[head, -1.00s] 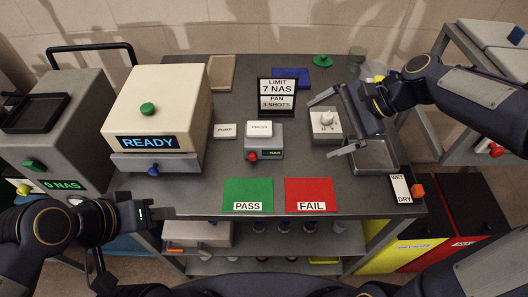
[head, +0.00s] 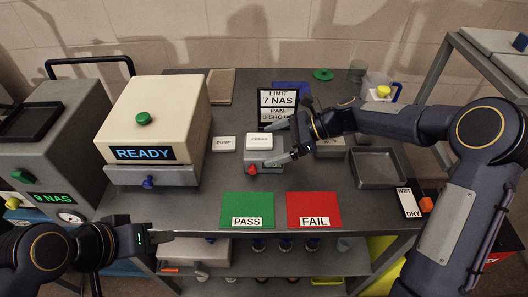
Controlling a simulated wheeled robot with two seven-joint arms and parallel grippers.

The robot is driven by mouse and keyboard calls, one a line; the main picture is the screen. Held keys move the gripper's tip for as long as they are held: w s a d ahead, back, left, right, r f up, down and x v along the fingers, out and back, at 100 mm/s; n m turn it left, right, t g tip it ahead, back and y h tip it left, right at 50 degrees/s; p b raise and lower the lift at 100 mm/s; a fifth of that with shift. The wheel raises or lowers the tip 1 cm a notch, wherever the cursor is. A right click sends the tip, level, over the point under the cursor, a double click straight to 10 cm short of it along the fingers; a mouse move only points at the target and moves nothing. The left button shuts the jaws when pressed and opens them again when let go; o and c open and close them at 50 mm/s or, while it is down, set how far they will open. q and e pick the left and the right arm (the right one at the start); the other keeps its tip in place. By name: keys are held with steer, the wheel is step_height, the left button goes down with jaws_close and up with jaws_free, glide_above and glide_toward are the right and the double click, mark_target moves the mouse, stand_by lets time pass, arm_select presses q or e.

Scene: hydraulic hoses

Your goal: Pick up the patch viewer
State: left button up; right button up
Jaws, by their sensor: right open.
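The likely patch viewer is a small grey box (head: 256,156) with a red knob and a white top marked PRESS, standing mid-table. My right gripper (head: 273,145) is open just to its right. Its two fingers reach left toward the box, one near the upper right side and one across the lower right part, hiding the display area. I cannot tell whether they touch it. My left gripper (head: 158,237) hovers at the lower left, off the table's front edge, away from the box. Its finger gap is not clear.
A cream READY machine (head: 155,115) stands left, with a white PUMP block (head: 224,143) beside it. Behind the box is a black LIMIT sign (head: 278,100). Green PASS (head: 247,208) and red FAIL (head: 313,209) mats lie in front. A grey tray (head: 380,168) is right.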

steer(key=shift+a+f, duration=0.25)
steer(key=shift+a, duration=0.1)
steer(key=c, duration=1.1)
steer(key=shift+r, duration=0.15)
steer(key=shift+r, duration=0.45)
steer(key=s+r, duration=0.1)
steer(key=r, duration=0.1)
steer(key=s+r, duration=0.1)
steer(key=r, duration=0.1)
steer(key=s+r, duration=0.2)
steer(key=r, duration=0.1)
steer(key=shift+s, duration=0.1)
steer(key=s+r, duration=0.1)
steer(key=s, duration=0.2)
steer(key=s+r+b, duration=0.1)
steer(key=s+r, duration=0.1)
steer(key=s, duration=0.1)
steer(key=s+r, duration=0.2)
steer(key=s, duration=0.1)
steer(key=shift+s+a+b, duration=0.3)
steer(key=shift+s, duration=0.1)
